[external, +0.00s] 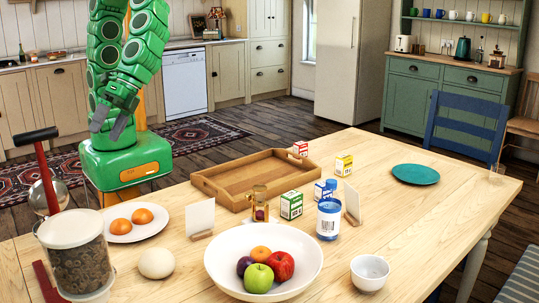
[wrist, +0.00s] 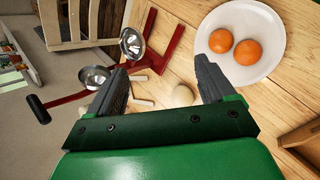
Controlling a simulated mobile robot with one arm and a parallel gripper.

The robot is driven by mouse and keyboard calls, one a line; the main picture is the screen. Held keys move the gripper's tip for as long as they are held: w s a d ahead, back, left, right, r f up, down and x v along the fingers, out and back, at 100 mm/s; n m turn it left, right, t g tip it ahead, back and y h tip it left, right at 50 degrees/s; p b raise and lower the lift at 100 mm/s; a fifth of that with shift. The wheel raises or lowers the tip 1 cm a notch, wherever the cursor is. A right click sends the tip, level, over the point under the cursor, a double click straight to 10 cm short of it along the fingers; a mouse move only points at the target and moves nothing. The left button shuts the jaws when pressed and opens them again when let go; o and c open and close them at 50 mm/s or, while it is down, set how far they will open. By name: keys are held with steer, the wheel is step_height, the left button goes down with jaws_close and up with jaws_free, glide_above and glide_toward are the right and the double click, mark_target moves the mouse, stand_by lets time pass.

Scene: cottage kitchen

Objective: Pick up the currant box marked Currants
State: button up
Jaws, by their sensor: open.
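Several small cartons stand on the wooden table: a red and white box (external: 300,149) by the tray's far right corner, a yellow and white box (external: 344,164), a green and white box (external: 291,205) and a blue and white box (external: 322,191). Their lettering is too small to read, so I cannot tell which is marked Currants. My gripper (external: 109,124) is at the left, above the table's far left side and well away from the boxes. In the wrist view my gripper (wrist: 162,70) is open and empty, and none of these boxes shows.
A wooden tray (external: 207,186) lies left of the boxes. A fruit bowl (external: 226,267), plate of oranges (external: 118,234), jar (external: 75,262) and red scale (wrist: 172,50) occupy the front and left.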

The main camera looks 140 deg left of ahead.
mark_target(323, 183)
steer(key=w+a+f+n+t+h, duration=0.25)
steer(key=w+a+n+t, duration=0.45)
steer(key=w+a+n, duration=0.7)
steer(key=w+a+f+n+t+y, duration=0.1)
steer(key=w+a+f+n+t, duration=0.15)
steer(key=w+a, duration=0.45)
steer(key=w+a+f+n+t+y, duration=0.1)
steer(key=w+a+f+n, duration=0.15)
steer(key=a, duration=0.85)
steer(key=s+a+f+n+y, duration=0.2)
steer(key=a+f, duration=0.3)
steer(key=a, duration=0.3)
steer(key=s+a+f+n+t+y, duration=0.1)
steer(key=s+a+f+n+y, duration=0.1)
steer(key=a, duration=0.5)
steer(key=s+a+f+n+t+y, duration=0.1)
steer(key=s+a+f+n+y, duration=0.2)
steer(key=a+f+n, duration=0.2)
steer(key=shift+s+a+f+n, duration=0.2)
steer(key=shift+a+f+n, duration=0.1)
steer(key=shift+a+f, duration=1.5)
steer(key=shift+x, duration=3.1)
steer(key=shift+w+a, duration=0.15)
steer(key=shift+w, duration=0.65)
